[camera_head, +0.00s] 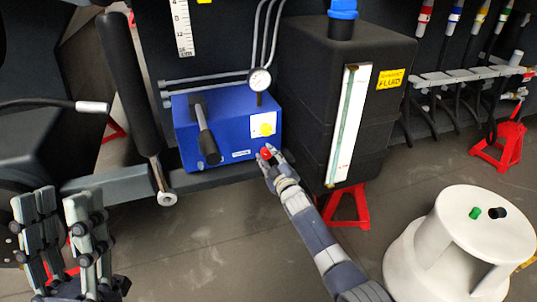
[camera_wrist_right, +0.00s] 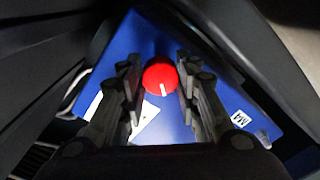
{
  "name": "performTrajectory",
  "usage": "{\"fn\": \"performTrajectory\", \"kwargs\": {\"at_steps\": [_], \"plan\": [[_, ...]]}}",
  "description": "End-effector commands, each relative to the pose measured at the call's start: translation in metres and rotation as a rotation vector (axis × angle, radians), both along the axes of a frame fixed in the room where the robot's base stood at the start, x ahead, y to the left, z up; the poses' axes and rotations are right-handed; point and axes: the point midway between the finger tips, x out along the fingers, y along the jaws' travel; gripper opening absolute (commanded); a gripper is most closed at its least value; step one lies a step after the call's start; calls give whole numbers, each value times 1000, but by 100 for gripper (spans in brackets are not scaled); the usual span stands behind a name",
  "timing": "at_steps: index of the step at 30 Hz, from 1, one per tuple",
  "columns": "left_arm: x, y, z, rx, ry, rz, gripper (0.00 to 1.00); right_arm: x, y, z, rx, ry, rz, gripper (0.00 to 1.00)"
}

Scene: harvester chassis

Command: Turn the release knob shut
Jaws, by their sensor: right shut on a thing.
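The release knob (camera_head: 266,153) is small and red, low on the right of the blue valve block (camera_head: 222,125). In the right wrist view the knob (camera_wrist_right: 160,78) is round with a short white mark near its lower edge. My right gripper (camera_head: 269,156) is shut on the knob, with one finger on each side of it in the right wrist view (camera_wrist_right: 160,85). My left gripper (camera_head: 68,210) is at the lower left of the head view, apart from the block and empty, its fingers spread.
A black lever (camera_head: 207,135) sticks out of the block's front. A pressure gauge (camera_head: 260,79) stands above it. A black tank (camera_head: 300,75) is close on the right. A white step stool (camera_head: 450,245) with small green and black caps stands at lower right.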

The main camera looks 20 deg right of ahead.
Motion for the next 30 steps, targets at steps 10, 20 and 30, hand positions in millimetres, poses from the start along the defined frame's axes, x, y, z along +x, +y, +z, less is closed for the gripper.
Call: {"fn": "performTrajectory", "kwargs": {"at_steps": [10,20,30], "plan": [[44,-8,-29,81,263,14,40,0,-1,-1,330,15,-1,6],[61,-10,-48,117,386,21,40,0,-1,-2,624,25,-2,6],[64,-10,-52,123,407,22,40,-1,0,-3,825,32,-1,6]]}}
